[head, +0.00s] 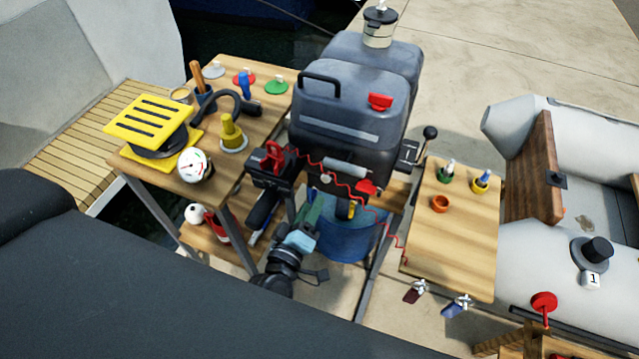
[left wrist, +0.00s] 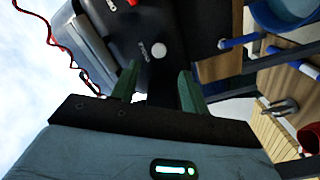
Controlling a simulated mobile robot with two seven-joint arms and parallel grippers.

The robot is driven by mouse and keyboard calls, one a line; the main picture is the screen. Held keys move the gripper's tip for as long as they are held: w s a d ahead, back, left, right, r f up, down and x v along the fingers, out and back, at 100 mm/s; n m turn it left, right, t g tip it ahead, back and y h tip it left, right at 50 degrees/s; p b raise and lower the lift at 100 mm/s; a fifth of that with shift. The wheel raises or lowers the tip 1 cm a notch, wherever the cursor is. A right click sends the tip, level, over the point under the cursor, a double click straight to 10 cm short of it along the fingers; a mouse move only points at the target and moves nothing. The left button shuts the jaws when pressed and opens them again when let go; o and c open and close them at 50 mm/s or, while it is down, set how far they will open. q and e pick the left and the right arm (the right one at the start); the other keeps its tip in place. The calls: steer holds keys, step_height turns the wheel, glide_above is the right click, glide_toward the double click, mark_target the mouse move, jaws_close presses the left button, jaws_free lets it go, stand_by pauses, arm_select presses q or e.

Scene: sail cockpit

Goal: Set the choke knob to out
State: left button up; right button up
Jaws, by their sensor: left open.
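The choke knob is a small white round knob (head: 326,178) on the front of the dark outboard motor (head: 345,125). In the left wrist view, the white knob (left wrist: 158,50) sits on the dark motor face beside small white lettering. My left gripper (head: 312,217) is below the knob in the head view, pointing up toward the motor. In the left wrist view, its two green fingers (left wrist: 158,72) are open and empty. The knob shows just beyond the fingertips, between their lines and apart from them. I cannot tell how far out the knob stands. My right gripper is not in view.
A red coiled cord (head: 350,187) hangs across the motor's front toward the right. A wooden table (head: 265,75) with several items stands left, and a wooden board (head: 465,235) with small cups stands right. A blue tub (head: 345,243) is below the motor.

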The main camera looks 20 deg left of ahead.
mark_target(325, 181)
arm_select(q)
steer(key=shift+w+d, duration=0.15)
steer(key=shift+w, duration=1.85)
steer(key=shift+w+d, duration=0.1)
steer(key=shift+w, duration=1.85)
jaws_close()
